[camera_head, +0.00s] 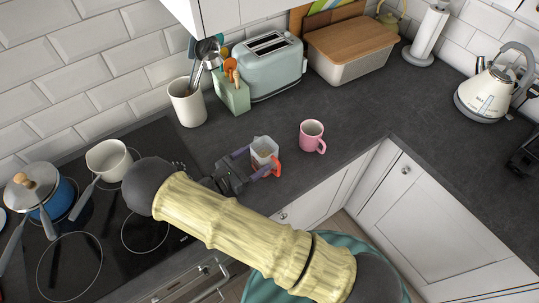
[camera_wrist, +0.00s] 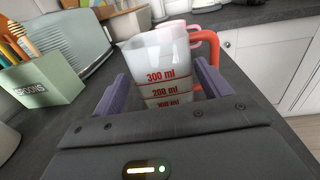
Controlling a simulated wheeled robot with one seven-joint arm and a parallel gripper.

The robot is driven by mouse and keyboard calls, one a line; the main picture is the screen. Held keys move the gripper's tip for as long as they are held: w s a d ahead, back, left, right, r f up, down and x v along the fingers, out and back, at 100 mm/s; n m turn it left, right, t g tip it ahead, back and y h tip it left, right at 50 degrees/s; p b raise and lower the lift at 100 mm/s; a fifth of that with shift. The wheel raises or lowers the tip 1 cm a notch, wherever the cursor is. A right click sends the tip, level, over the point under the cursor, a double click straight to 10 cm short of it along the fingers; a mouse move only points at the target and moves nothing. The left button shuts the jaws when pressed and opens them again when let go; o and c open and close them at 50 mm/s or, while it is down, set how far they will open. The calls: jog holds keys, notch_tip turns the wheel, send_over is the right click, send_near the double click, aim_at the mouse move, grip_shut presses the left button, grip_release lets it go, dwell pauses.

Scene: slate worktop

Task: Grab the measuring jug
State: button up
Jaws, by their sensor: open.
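The measuring jug (camera_wrist: 160,62) is translucent with red markings and a red-orange handle (camera_wrist: 209,45). It stands upright on the worktop; in the head view the jug (camera_head: 263,150) is at the centre with its handle toward the lower right. My gripper (camera_wrist: 160,88) is open, with one purple finger on each side of the jug's lower body. In the head view my gripper (camera_head: 252,163) is low, right at the jug. I cannot tell whether either finger touches it. The jug's base is hidden behind the gripper body in the wrist view.
A pink mug (camera_head: 311,136) stands just right of the jug. A green spoon box (camera_head: 231,94), a white utensil pot (camera_head: 187,102) and a toaster (camera_head: 267,67) stand behind. The hob with pans (camera_head: 109,160) is at left. The worktop on the right (camera_head: 400,105) has free room.

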aim_at(269, 150)
jog(key=shift+w+d+r, duration=0.15)
jog(key=shift+w+d, duration=0.1)
jog(key=shift+d, duration=0.05)
jog(key=p+x, duration=0.2)
jog(key=x, duration=0.3)
jog(key=shift+p, duration=0.4)
jog(key=shift+w+d, duration=0.15)
jog(key=shift+d, duration=0.05)
jog(key=c, duration=0.8)
jog(key=shift+c, duration=0.2)
jog(key=shift+r+b, duration=1.4)
jog(key=shift+r, duration=3.55)
